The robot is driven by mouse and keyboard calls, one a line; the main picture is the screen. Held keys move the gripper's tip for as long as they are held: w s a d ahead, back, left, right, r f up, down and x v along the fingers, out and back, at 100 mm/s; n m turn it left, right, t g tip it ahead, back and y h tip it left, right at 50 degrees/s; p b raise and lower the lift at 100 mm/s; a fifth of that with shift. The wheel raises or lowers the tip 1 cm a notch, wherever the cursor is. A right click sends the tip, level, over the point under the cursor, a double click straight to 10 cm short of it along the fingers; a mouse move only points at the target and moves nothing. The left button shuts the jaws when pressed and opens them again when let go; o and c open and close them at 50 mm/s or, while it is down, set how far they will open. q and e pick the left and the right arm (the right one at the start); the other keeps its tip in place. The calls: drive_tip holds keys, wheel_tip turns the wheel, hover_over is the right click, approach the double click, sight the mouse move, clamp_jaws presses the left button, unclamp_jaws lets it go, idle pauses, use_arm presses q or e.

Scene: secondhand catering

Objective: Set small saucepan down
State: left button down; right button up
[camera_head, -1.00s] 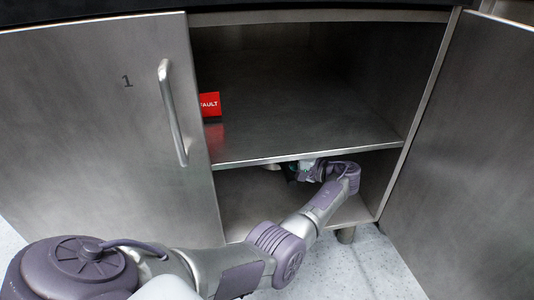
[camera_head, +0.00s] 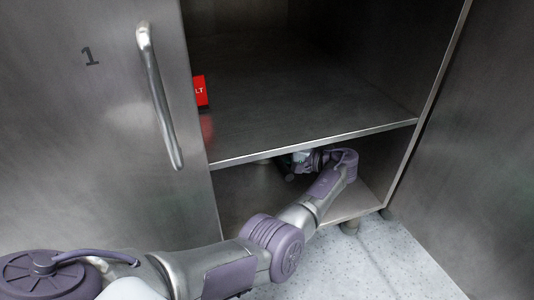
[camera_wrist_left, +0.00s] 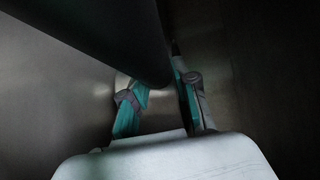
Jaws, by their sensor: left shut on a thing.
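My left arm reaches from the left into the lower compartment of the steel cabinet (camera_head: 245,195). My left gripper (camera_head: 287,166) is under the shelf edge, which partly hides it. In the left wrist view the gripper (camera_wrist_left: 160,82) has its teal fingers on both sides of a thick dark bar, which looks like the saucepan's handle (camera_wrist_left: 115,35). It is shut on this handle. The pan's body cannot be made out, and I cannot tell whether it touches the compartment floor. My right gripper is not in view.
The middle shelf (camera_head: 300,120) is just above the gripper and holds only a red sign (camera_head: 200,91) at its left. A door marked 1 (camera_head: 90,130) with a bar handle (camera_head: 160,95) is at left. Another steel panel (camera_head: 475,150) stands at right.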

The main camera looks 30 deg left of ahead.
use_arm(q)
drive_tip(key=shift+r, duration=0.1)
drive_tip(key=c, duration=0.9)
unclamp_jaws()
drive_tip(key=shift+d, duration=0.1)
drive_tip(key=shift+o, duration=0.2)
drive_tip(key=shift+d+r, duration=0.1)
drive_tip(key=shift+d, duration=0.4)
drive_tip(key=d, duration=0.3)
drive_tip(key=d+p, duration=0.1)
drive_tip(key=d, duration=0.1)
drive_tip(key=shift+d+r, duration=0.1)
drive_tip(key=shift+r, duration=0.25)
drive_tip(key=shift+d+r, duration=0.15)
drive_tip(key=shift+d, duration=0.45)
